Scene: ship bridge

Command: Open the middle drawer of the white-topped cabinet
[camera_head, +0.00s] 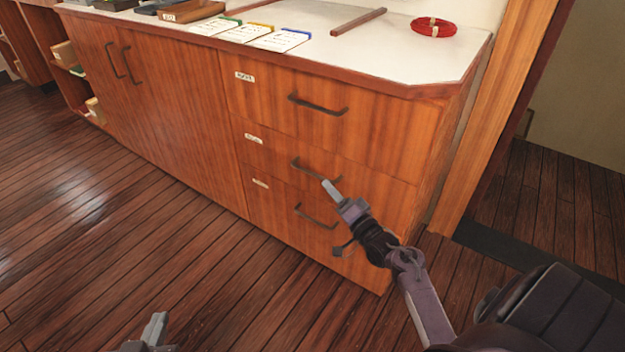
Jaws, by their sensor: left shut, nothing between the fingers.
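The white-topped cabinet (390,46) has a stack of three wooden drawers at its right end. The middle drawer (270,158) looks flush with the front, closed. Its dark bar handle (304,166) has its right end covered by my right gripper (327,186). The fingertips are at or just in front of that handle; I cannot tell whether they touch or grip it. My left gripper (155,327) is low at the bottom edge, over the floor, shut and empty, away from the cabinet.
The top drawer handle (318,105) and bottom drawer handle (314,217) stick out above and below. Cards (247,32), a brown rod (358,21) and a red coil (434,27) lie on the top. The wooden floor (110,220) in front is clear.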

